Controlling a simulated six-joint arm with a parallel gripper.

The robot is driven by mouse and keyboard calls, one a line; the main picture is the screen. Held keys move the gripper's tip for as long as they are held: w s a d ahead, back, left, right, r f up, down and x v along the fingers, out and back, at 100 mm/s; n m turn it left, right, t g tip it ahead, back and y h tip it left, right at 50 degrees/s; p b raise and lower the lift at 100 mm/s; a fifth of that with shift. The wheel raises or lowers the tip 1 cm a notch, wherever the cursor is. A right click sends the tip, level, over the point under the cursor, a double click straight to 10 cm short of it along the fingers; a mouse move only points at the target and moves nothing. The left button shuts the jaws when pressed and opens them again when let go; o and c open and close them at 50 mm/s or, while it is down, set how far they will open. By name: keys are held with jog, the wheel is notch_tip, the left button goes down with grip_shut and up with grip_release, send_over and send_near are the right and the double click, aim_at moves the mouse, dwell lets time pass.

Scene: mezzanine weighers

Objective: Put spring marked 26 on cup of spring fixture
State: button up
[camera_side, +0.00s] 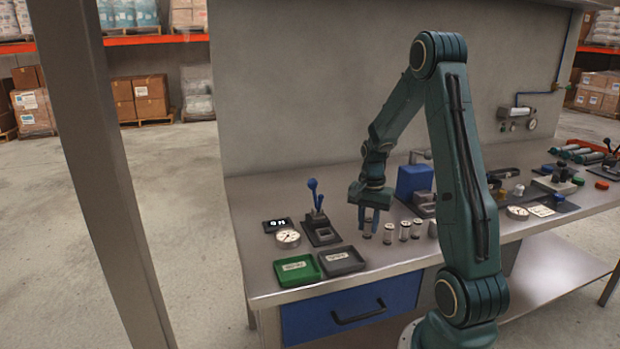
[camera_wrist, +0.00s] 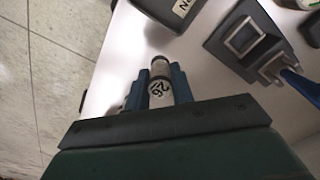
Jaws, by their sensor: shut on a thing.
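My gripper (camera_side: 372,222) is shut on a small pale cylinder, the spring marked 26 (camera_wrist: 160,90). In the wrist view the black "26" on its white band faces the camera, and dark bands show near its ends. In the side view the spring (camera_side: 367,232) is low between the fingers, close to the bench top; I cannot tell whether it touches it. A dark fixture with a blue lever (camera_side: 317,226) stands to the left, and also shows at the wrist view's upper right (camera_wrist: 243,38). I cannot make out a cup for certain.
Several similar cylinders (camera_side: 404,231) stand just right of my gripper, with a blue block (camera_side: 414,181) behind. A green tray (camera_side: 297,270), a dark tray (camera_side: 341,261), a dial gauge (camera_side: 288,238) and a small display (camera_side: 277,225) lie left. Bare bench separates the lever fixture from my gripper.

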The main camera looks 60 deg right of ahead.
aim_at(367, 237)
jog(key=shift+f, duration=1.9)
jog(key=shift+f, duration=0.2)
jog(key=o, duration=1)
notch_tip(367, 237, up, 14)
jog(key=shift+d+f, duration=0.15)
jog(key=shift+f, duration=0.05)
jog(key=shift+r, duration=0.1)
